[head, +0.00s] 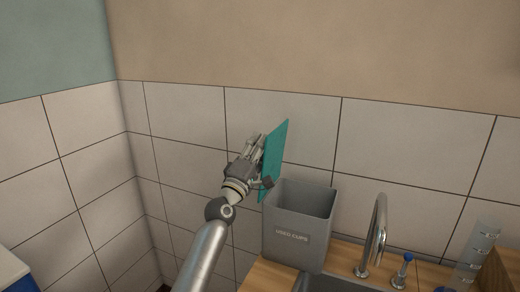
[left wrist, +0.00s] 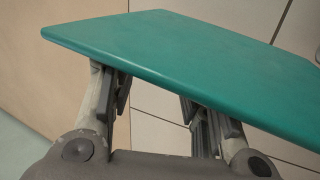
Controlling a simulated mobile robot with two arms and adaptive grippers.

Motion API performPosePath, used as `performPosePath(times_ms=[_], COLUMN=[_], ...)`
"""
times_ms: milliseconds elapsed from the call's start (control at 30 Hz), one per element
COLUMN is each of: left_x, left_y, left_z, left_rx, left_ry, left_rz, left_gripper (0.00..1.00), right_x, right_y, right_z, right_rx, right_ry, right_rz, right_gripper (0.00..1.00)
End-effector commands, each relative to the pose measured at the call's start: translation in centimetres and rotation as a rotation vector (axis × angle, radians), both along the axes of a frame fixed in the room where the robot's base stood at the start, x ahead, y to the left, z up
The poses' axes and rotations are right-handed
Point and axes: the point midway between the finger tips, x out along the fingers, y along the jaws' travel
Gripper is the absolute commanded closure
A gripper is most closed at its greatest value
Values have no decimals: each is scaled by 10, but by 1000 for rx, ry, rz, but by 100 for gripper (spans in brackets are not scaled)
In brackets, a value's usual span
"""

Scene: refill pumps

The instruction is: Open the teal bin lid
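The teal lid (head: 274,158) stands nearly upright at the left side of the grey bin (head: 283,232), whose top is open. The bin has a label that seems to read "USED CUPS". My left gripper (head: 259,160) is at the lid's left face, close against it. In the left wrist view the teal lid (left wrist: 190,60) crosses in front of the fingers and hides their tips. The fingers of the left gripper (left wrist: 155,105) are spread apart with nothing visible between them. Whether they touch the lid I cannot tell. My right gripper is not in view.
A steel faucet (head: 376,235) and a blue-topped lever (head: 404,268) stand right of the bin by a sink (head: 335,284). Stacked clear cups (head: 476,255) are farther right on the wooden counter (head: 268,274). A tiled wall (head: 400,145) is close behind.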

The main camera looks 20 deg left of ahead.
Motion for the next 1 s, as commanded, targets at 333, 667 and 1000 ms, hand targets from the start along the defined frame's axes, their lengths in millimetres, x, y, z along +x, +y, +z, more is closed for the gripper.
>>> performPosePath(times_ms=[333, 667, 1000], left_x=[-2, -41, -92], left_y=[0, 1, 4], left_z=[-1, -19, -39], left_rx=[0, 0, 0], left_ry=[0, 3, 3], left_rz=[-1, -1, -1], left_gripper=[53, 53, 53], right_x=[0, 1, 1], right_y=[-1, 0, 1], right_z=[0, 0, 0], right_rx=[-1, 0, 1], right_ry=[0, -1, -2], right_rz=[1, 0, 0], right_gripper=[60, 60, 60])
